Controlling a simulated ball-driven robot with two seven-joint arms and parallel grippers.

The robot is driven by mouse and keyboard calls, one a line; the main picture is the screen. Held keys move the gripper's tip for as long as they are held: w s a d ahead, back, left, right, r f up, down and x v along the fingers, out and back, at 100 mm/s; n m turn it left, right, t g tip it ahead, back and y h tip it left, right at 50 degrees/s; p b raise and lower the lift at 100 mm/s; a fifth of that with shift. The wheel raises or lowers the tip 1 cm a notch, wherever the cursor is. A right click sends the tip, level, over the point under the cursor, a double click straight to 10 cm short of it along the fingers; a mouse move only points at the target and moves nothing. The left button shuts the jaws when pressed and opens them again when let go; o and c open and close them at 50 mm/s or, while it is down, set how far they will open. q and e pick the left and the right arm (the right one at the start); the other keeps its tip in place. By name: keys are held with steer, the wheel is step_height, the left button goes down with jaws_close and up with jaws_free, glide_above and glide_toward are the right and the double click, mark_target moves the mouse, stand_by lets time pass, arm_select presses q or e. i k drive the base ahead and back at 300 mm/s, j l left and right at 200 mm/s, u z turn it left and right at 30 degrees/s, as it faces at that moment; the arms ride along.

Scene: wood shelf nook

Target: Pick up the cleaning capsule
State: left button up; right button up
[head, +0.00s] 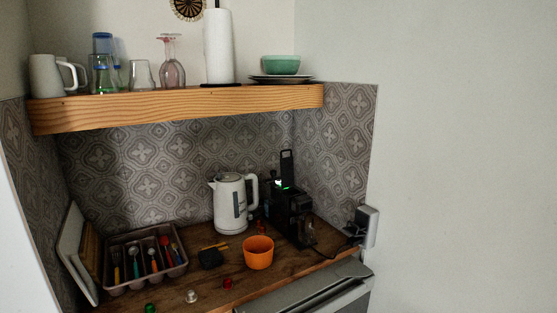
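Three small capsule-like pieces lie along the front of the wooden counter (215,300) in the head view. One is green (150,308) at the bottom edge of the picture, one is whitish (191,296), and one is red (227,283). They are too small to tell which is the cleaning capsule. A black coffee machine (292,212) with its lever raised and a small green light stands at the back right of the counter. Neither of my grippers is in view.
An orange cup (258,252) stands right of the red piece, with a dark object (210,258) to its left. A white kettle (230,203) is behind. A cutlery tray (147,282) and leaning boards fill the left. The wooden shelf (180,108) with glasses and dishes overhangs.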

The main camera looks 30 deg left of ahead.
mark_target(191, 298)
steer(key=k+u, duration=0.15)
steer(key=u, duration=1.35)
